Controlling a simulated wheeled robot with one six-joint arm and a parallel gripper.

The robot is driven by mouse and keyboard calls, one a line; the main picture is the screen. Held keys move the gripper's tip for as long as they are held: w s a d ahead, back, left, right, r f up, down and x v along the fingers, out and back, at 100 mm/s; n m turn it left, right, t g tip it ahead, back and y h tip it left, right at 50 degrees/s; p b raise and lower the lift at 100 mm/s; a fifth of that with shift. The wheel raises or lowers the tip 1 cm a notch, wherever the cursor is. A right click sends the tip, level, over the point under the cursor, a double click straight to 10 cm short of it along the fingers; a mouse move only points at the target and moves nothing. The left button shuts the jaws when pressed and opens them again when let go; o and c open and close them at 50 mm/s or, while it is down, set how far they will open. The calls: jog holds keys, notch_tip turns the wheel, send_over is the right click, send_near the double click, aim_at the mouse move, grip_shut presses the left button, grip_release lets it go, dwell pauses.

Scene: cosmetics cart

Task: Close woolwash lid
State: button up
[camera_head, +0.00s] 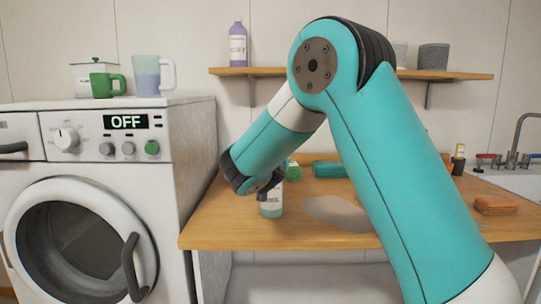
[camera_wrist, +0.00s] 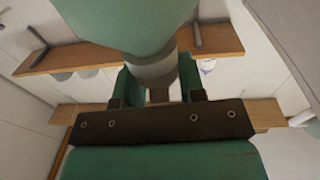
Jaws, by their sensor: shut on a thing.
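The woolwash bottle (camera_head: 271,206), with a white label and pale green contents, stands upright on the wooden counter in the head view. My gripper (camera_head: 263,189) is at its top, and the hand hides most of the lid. In the wrist view, a large green body fills the top and narrows to a pale grey part (camera_wrist: 154,70) between my gripper's fingers (camera_wrist: 157,86). The fingers are shut on this top part. How far the lid is closed cannot be made out.
A washing machine (camera_head: 85,235) stands left of the counter (camera_head: 220,225), carrying a green mug (camera_head: 107,85) and a jug (camera_head: 147,77). A purple bottle (camera_head: 238,45) stands on the wall shelf (camera_head: 265,71). A teal item (camera_head: 328,169) lies behind my arm. Orange cloths (camera_head: 497,205) lie right.

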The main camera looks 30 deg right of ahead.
jog(key=f+b, duration=0.1)
jog(key=b, duration=0.1)
jog(key=shift+a+t+h+b, duration=0.1)
jog(key=shift+t+h+b, duration=0.2)
jog(key=shift+b, duration=0.05)
jog(key=shift+s+b, duration=0.1)
jog(key=shift+b, duration=0.5)
jog(key=shift+r, duration=0.3)
jog(key=o, duration=0.9)
jog(key=shift+r, duration=0.1)
jog(key=shift+s+a, duration=0.1)
jog(key=b+v, duration=0.3)
jog(key=v, duration=0.2)
jog(key=b+v, duration=0.3)
jog(key=v, duration=0.3)
jog(key=b+v, duration=0.3)
jog(key=v, duration=0.3)
jog(key=shift+s+f+b, duration=0.1)
jog(key=shift+f+b, duration=0.2)
jog(key=shift+f, duration=0.1)
